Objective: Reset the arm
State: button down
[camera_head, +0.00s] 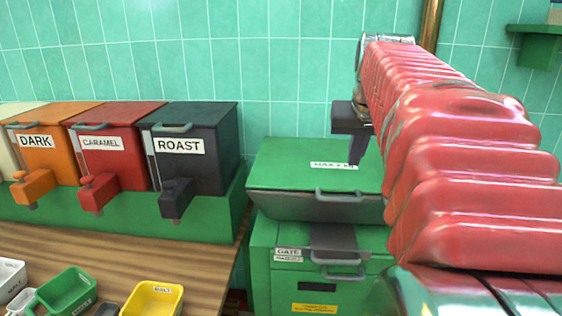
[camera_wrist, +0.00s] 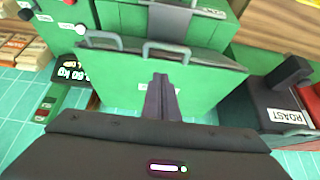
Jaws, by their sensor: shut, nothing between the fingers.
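My red ribbed arm (camera_head: 455,150) reaches in from the right side of the head view, up and away over the green machine. My dark gripper (camera_head: 357,150) hangs at its far end, fingers pointing down, in front of the tiled wall and above the machine's lid (camera_head: 290,175). In the wrist view my gripper (camera_wrist: 161,80) shows its two dark fingers together, with nothing between them. The green lid (camera_wrist: 215,85) with its grey handles lies beyond the fingertips. I cannot tell the exact gap.
Dispensers marked DARK (camera_head: 48,160), CARAMEL (camera_head: 125,165) and ROAST (camera_head: 205,155) stand on a green ledge at left. Green (camera_head: 68,290) and yellow (camera_head: 150,298) bins sit on the wooden counter (camera_head: 190,260). A copper pipe (camera_head: 431,22) and a green shelf (camera_head: 537,45) are at upper right.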

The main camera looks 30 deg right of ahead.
jog(key=shift+s+a+r, duration=0.15)
jog(key=shift+r, duration=0.15)
dwell(0.4)
jog(key=s+a+f+n+y, duration=0.1)
jog(key=s+a+f+n, duration=0.1)
jog(key=a+f, duration=1.1)
jog(key=s+a+f+n+y, duration=0.1)
jog(key=s+a+f+n, duration=0.2)
jog(key=a, duration=0.6)
jog(key=s+a+f+n+y, duration=0.2)
jog(key=s+a+f, duration=0.1)
jog(key=a, duration=0.7)
jog(key=shift+s+a+f+n+t, duration=0.2)
jog(key=shift+a+f+n+t, duration=0.15)
jog(key=shift+f, duration=0.3)
